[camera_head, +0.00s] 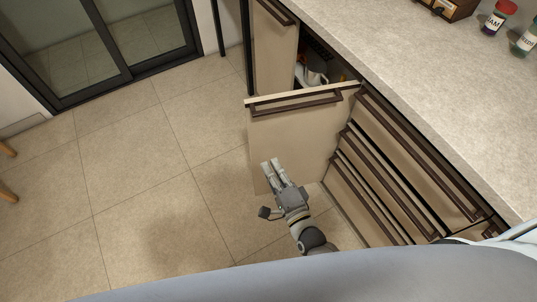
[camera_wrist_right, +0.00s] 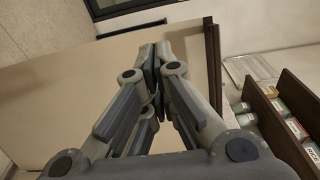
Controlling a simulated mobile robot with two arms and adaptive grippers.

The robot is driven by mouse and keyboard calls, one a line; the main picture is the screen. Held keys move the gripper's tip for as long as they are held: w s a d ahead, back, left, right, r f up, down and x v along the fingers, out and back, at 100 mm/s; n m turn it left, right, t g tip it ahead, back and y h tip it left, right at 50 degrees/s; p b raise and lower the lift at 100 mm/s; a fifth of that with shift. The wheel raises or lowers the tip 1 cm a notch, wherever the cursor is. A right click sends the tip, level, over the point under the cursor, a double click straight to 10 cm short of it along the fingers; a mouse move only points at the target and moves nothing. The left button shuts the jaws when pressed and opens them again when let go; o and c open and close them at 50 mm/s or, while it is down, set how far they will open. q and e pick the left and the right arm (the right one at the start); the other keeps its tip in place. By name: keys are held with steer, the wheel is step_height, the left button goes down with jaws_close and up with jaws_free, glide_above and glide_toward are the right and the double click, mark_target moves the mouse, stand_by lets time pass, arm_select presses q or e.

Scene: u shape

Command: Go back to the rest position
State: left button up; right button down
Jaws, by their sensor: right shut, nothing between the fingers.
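My right gripper (camera_head: 273,169) is in front of the open cabinet door (camera_head: 290,135) in the head view. Its fingers are shut and hold nothing. In the right wrist view the closed fingertips (camera_wrist_right: 154,48) show before a pale panel (camera_wrist_right: 60,80) with a dark handle (camera_wrist_right: 212,65) at its right side. I cannot tell whether the fingers touch the panel. My left gripper is not in view.
An open cabinet (camera_head: 325,65) with a white item (camera_head: 312,77) inside lies behind the door. Several drawers (camera_head: 400,165) with dark handles stand to the right under the countertop (camera_head: 430,80). Jars (camera_head: 498,18) stand on the countertop.

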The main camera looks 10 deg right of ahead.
steer(key=s+d+f+n+g+h, duration=0.1)
steer(key=s+d+f+n+g, duration=0.2)
steer(key=f, duration=0.5)
steer(key=s+d+f+n+g, duration=0.1)
steer(key=s+f+n+g, duration=0.2)
steer(key=f, duration=0.4)
steer(key=s+d+f+n+g+h, duration=0.1)
steer(key=s+d+f+n, duration=0.15)
steer(key=s+f, duration=0.4)
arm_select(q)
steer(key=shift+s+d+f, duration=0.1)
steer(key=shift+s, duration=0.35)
arm_select(e)
steer(key=s+d+f+n+g+h, duration=0.1)
steer(key=s+d+f+n+g, duration=0.3)
steer(key=s+f, duration=0.4)
steer(key=s+d+f+n+g+h, duration=0.1)
steer(key=s+d+f+n+g, duration=0.4)
steer(key=s+f, duration=0.4)
steer(key=s, duration=0.6)
steer(key=shift+s+d+h, duration=0.15)
steer(key=shift+s+h, duration=0.15)
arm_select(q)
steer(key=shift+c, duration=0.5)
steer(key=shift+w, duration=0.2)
arm_select(e)
steer(key=shift+s, duration=0.1)
